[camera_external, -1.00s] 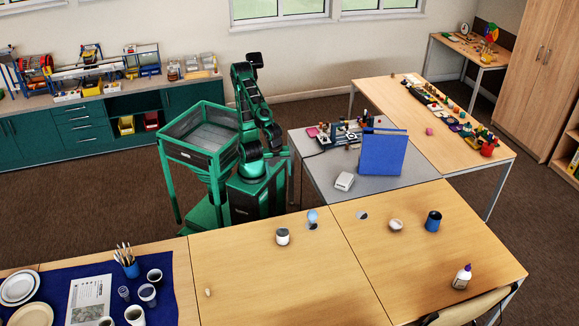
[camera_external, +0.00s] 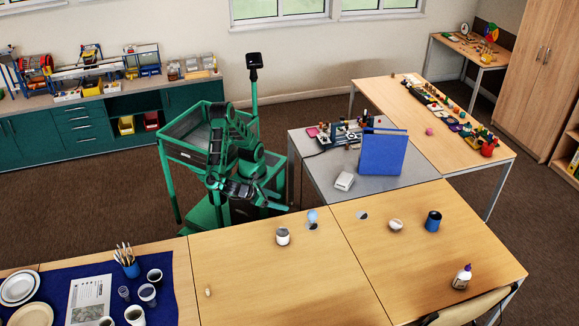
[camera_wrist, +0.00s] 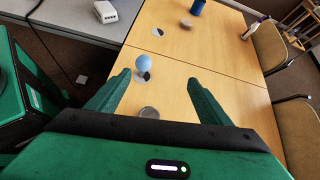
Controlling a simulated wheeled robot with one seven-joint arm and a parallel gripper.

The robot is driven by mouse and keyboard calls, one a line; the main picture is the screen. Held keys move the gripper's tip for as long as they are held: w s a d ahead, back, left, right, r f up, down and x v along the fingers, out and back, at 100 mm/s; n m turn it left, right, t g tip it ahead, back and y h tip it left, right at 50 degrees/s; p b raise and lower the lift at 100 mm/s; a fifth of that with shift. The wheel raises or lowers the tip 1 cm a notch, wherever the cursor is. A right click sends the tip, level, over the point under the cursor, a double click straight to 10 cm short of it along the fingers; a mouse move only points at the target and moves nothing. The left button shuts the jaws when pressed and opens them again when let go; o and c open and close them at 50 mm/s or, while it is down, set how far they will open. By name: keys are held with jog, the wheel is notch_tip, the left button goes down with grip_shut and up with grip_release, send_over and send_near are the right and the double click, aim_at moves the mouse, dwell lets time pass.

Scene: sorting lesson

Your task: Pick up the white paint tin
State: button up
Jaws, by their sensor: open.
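The white paint tin (camera_external: 283,237) stands upright on the wooden table in the external view, white with a grey top. In the wrist view its grey round top (camera_wrist: 148,113) shows low between the fingers, just past my gripper's body, and its sides are mostly hidden. My gripper (camera_wrist: 159,77) is open with nothing between its pads. In the external view my gripper (camera_external: 284,205) is at the table's far edge, behind the tin and apart from it.
A light-blue bulb-shaped thing (camera_external: 312,215) stands close behind and right of the tin. A pale bowl-like thing (camera_external: 395,224), a blue tin (camera_external: 433,221) and a glue bottle (camera_external: 462,277) stand farther right. A small beige thing (camera_external: 208,292) lies front left. Table around the tin's front is clear.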

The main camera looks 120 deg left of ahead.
aim_at(278, 233)
jog(key=s+d+r+m+t, duration=0.2)
jog(key=s+d, duration=0.1)
jog(key=d, duration=0.1)
jog(key=shift+y, duration=0.5)
notch_tip(278, 233, down, 21)
jog(key=shift+w+d+r, duration=0.1)
jog(key=shift+d, duration=0.05)
jog(key=shift+w+f, duration=0.2)
jog(key=shift+f, duration=0.05)
jog(key=x, duration=1)
jog(key=shift+a, duration=0.2)
jog(key=c, duration=1.3)
